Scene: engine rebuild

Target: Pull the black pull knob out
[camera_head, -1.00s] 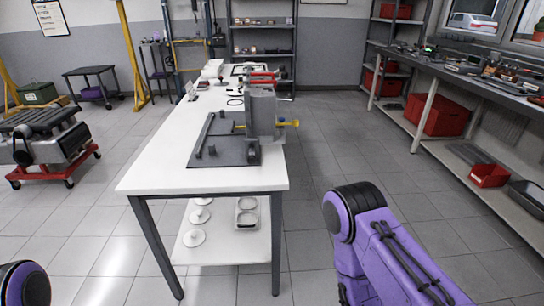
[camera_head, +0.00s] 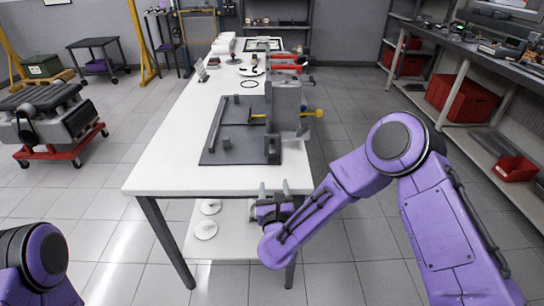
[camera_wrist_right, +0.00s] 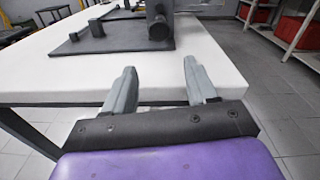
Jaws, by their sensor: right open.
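The black pull knob looks to be the dark round-ended cylinder (camera_head: 272,150) at the front right of the grey fixture plate (camera_head: 222,153) on the white table. It also shows in the right wrist view (camera_wrist_right: 158,29), facing me, beyond the fingers. My right gripper (camera_head: 274,188) is open and empty at the table's front edge, in front of the knob and apart from it. Its two fingers (camera_wrist_right: 159,70) point towards the fixture in the right wrist view. My left gripper is not in view; only part of my left arm shows at lower left.
A tall grey block (camera_head: 285,105) stands on the plate, with a yellow knob (camera_head: 319,113) sticking out to the right. Small parts lie at the table's far end. The white tabletop (camera_head: 165,165) is clear left of the plate. A workbench (camera_head: 480,68) runs along the right.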

